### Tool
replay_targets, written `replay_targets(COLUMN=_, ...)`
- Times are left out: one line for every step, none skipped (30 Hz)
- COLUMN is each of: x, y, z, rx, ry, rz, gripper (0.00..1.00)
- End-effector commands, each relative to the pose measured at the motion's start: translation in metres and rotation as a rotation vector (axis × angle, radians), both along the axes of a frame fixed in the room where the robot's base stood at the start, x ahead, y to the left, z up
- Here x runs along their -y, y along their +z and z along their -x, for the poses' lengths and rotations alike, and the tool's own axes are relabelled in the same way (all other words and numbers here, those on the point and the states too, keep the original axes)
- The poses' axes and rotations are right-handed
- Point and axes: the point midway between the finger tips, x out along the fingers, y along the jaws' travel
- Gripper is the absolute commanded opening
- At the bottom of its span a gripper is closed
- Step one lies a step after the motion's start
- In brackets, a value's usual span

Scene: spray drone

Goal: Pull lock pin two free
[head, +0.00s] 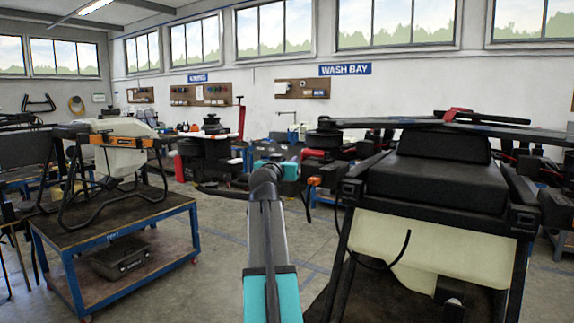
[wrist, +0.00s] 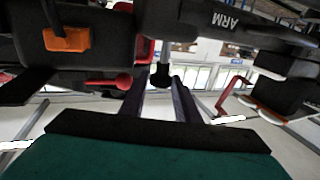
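My gripper (wrist: 162,92) shows in the wrist view with its two dark fingers apart and a gap between them. A dark, round-ended peg (wrist: 161,72) hangs at the far end of this gap; I cannot tell whether the fingers touch it. A red rod with a rounded end (wrist: 122,82) lies just left of the fingers. No visible label tells which part is lock pin two. In the head view the spray drone (head: 440,180) stands at right with a pale tank (head: 440,246). My arm reaches toward its left side; the fingertips are not clear there.
A blue-framed cart (head: 120,235) with another drone stands at left in the head view. Floor between is open.

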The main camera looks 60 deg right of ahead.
Motion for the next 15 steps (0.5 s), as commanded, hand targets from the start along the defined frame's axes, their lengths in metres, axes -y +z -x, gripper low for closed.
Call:
replay_targets(x=0.0003, y=0.0008, z=-0.0001, rx=0.000, ry=0.000, rz=0.000, gripper=0.32)
replay_targets(x=0.0003, y=0.0006, z=-0.0001, rx=0.000, ry=0.000, rz=-0.001, gripper=0.32)
replay_targets(x=0.0003, y=0.0003, z=-0.0001, rx=0.000, ry=-0.001, rz=-0.001, gripper=0.32)
replay_targets(x=0.0003, y=0.0001, z=-0.0001, rx=0.000, ry=-0.001, rz=-0.002, gripper=0.32)
replay_targets(x=0.0002, y=-0.0002, z=-0.0002, rx=0.000, ry=-0.001, rz=-0.002, gripper=0.32)
replay_targets(x=0.0002, y=-0.0004, z=-0.0002, rx=0.000, ry=-0.001, rz=-0.002, gripper=0.32)
replay_targets(x=0.0001, y=-0.0006, z=-0.0001, rx=0.000, ry=-0.001, rz=-0.003, gripper=0.32)
replay_targets(x=0.0001, y=-0.0008, z=-0.0001, rx=0.000, ry=-0.001, rz=-0.003, gripper=0.32)
replay_targets(x=-0.0002, y=-0.0010, z=-0.0001, rx=0.000, ry=-0.001, rz=-0.003, gripper=0.32)
replay_targets(x=-0.0006, y=-0.0012, z=0.0001, rx=0.000, ry=-0.001, rz=-0.003, gripper=0.32)
replay_targets(x=-0.0010, y=-0.0013, z=0.0002, rx=0.000, ry=-0.001, rz=-0.003, gripper=0.32)
replay_targets(x=-0.0020, y=-0.0015, z=0.0005, rx=0.000, ry=-0.001, rz=-0.003, gripper=0.32)
replay_targets(x=-0.0030, y=-0.0016, z=0.0008, rx=0.000, ry=-0.001, rz=-0.003, gripper=0.32)
replay_targets(x=-0.0042, y=-0.0017, z=0.0012, rx=0.000, ry=-0.001, rz=-0.003, gripper=0.32)
replay_targets(x=-0.0063, y=-0.0018, z=0.0019, rx=0.000, ry=0.000, rz=-0.003, gripper=0.32)
